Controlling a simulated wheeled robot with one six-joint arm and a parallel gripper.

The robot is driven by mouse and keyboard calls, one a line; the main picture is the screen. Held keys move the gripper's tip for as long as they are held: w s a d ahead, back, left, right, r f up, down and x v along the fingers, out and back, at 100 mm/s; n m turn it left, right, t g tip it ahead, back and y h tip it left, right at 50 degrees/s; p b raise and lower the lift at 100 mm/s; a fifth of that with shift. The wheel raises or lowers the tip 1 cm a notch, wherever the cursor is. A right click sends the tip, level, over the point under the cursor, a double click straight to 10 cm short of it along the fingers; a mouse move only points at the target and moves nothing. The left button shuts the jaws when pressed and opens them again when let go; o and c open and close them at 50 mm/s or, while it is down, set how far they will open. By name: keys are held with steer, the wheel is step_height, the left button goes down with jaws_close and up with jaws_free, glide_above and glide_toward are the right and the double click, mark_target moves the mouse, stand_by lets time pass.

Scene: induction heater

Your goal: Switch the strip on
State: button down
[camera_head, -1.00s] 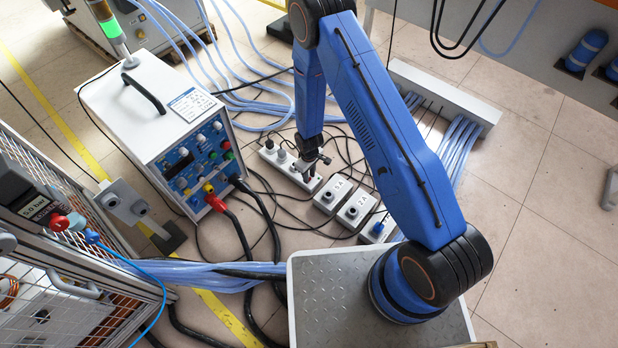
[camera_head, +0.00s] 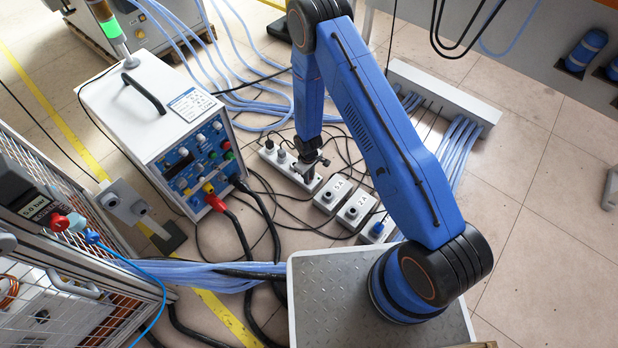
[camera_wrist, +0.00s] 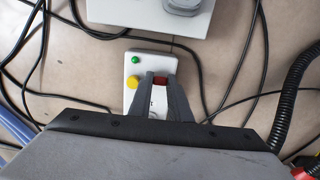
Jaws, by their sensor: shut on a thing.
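The white power strip (camera_head: 269,155) lies on the floor in the head view, with grey plugs in its far end. My gripper (camera_head: 314,164) points down over its near end and hides part of it. In the wrist view the white strip end (camera_wrist: 134,97) carries a green lamp (camera_wrist: 135,60), a yellow button (camera_wrist: 132,82) and a red switch (camera_wrist: 161,80). My gripper (camera_wrist: 161,78) has its fingertips on both sides of the red switch and is shut on it. The lit state of the switch cannot be told.
White boxes marked 5 A (camera_head: 332,195) and 2 A (camera_head: 355,210) stand close to the strip's near end. Black cables lie loose around it. The white heater unit (camera_head: 150,115) stands to the left.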

steer(key=shift+a, duration=0.15)
steer(key=g+h, duration=0.1)
steer(key=w+a+g+h, duration=0.1)
steer(key=g+h, duration=0.1)
steer(key=shift+w, duration=0.15)
steer(key=shift+w+a+f+g+h, duration=0.15)
steer(key=shift+w+a+g+h, duration=0.05)
steer(key=shift+g+h, duration=0.45)
steer(key=shift+w+a+f+g+h, duration=0.1)
steer(key=shift+w+a+g+h, duration=0.15)
steer(key=shift+g+h, duration=0.35)
steer(key=shift+w+a+f+g+h, duration=0.15)
steer(key=shift+a+g+h, duration=0.05)
steer(key=shift+g+h, duration=0.45)
steer(key=c, duration=1.9)
jaws_free()
steer(key=shift+w+r, duration=0.1)
steer(key=shift+v, duration=8.6)
